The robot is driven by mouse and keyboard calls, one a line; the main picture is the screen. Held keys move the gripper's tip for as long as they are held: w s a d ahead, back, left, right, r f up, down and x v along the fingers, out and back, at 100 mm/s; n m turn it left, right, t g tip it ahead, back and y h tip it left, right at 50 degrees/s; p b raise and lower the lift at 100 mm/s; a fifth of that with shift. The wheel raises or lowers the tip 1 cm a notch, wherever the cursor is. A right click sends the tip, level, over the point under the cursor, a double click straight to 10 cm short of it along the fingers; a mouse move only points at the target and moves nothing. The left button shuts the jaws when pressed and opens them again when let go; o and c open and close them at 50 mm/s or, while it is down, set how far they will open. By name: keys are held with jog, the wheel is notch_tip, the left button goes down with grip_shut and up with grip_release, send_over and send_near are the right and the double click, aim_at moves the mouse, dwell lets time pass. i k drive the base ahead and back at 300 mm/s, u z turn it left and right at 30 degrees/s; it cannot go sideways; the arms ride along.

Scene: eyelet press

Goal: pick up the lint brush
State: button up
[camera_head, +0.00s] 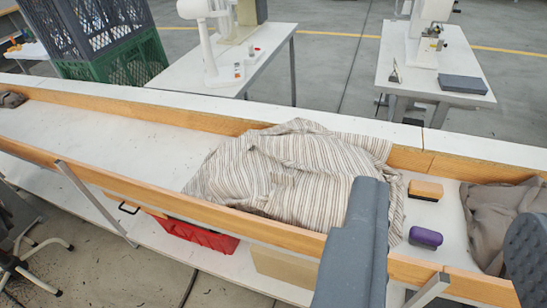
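A small block-shaped brush with an orange-brown top and a dark lower part (425,190) lies in the white trough, right of the striped cloth; it looks like the lint brush. A rounded purple item (425,237) lies just in front of it, apart from it; I cannot tell surely which of the two is the lint brush. My gripper (448,207) is open, its two dark fingers wide apart at the lower right. Both items show between the fingers in the picture, and neither finger appears to touch them. The left finger covers part of the striped cloth.
The striped cloth (290,175) is heaped in the trough; a grey-brown cloth (490,215) lies at right. Wooden rails (190,193) edge the trough. Behind stand white tables with machines (432,45) and stacked crates (95,40); a red bin (195,235) is below.

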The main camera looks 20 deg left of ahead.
aim_at(422, 237)
jog(key=z, duration=0.05)
jog(key=i, duration=1.4)
jog(key=z, duration=0.3)
